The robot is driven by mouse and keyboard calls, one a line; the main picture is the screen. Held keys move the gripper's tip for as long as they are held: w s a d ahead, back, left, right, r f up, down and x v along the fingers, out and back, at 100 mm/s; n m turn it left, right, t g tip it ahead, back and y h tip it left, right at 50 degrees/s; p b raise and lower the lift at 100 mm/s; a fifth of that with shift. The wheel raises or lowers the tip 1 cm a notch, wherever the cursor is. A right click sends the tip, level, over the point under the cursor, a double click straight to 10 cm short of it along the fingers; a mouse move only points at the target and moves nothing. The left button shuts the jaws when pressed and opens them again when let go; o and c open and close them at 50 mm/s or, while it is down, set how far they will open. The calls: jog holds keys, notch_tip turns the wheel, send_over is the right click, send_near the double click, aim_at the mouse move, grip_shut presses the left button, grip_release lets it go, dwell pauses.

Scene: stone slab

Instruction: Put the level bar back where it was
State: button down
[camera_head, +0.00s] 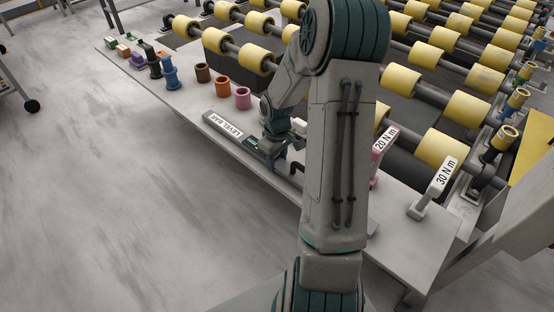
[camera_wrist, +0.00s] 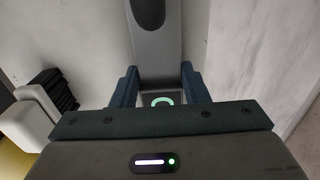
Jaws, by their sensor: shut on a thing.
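The level bar is a grey bar that shows in the wrist view (camera_wrist: 158,62), with a dark oval slot at its far end and a green ring mark near the jaws. In the head view the level bar (camera_head: 250,145) is at the slab's front edge, partly hidden by my arm. My gripper (camera_head: 271,155) is shut on it, with one blue-grey finger on each side in the wrist view (camera_wrist: 158,90). I cannot tell whether the bar touches the slab (camera_head: 405,245).
Brown, orange and pink cups (camera_head: 243,98) stand left of my arm, with blue and black spools (camera_head: 170,74) and small coloured blocks beyond. The 20 N m (camera_head: 385,140) and 30 N m (camera_head: 445,175) signs stand right. Yellow rollers (camera_head: 465,112) fill the back. Floor lies in front.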

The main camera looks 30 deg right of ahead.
aim_at(277, 162)
jog(key=shift+f, duration=0.1)
jog(key=shift+f, duration=0.15)
jog(key=c, duration=0.8)
grip_release()
notch_tip(277, 162, up, 12)
jog(key=p, duration=0.1)
jog(key=s+a+r+m+t, duration=0.1)
jog(key=s+a+r, duration=0.2)
jog(key=s, duration=0.3)
jog(key=s+a+r+m, duration=0.1)
jog(key=s+a+r, duration=0.2)
jog(key=s+a, duration=0.3)
jog(key=s+a+r+m+t, duration=0.1)
jog(key=s+a+r+m, duration=0.1)
jog(key=s+a+r, duration=0.2)
jog(key=shift+s+a+t, duration=0.15)
jog(key=shift+s+a, duration=0.15)
jog(key=shift+s, duration=0.25)
jog(key=shift+s+a+t, duration=0.15)
jog(key=shift+s+a, duration=0.1)
jog(key=shift+s, duration=0.3)
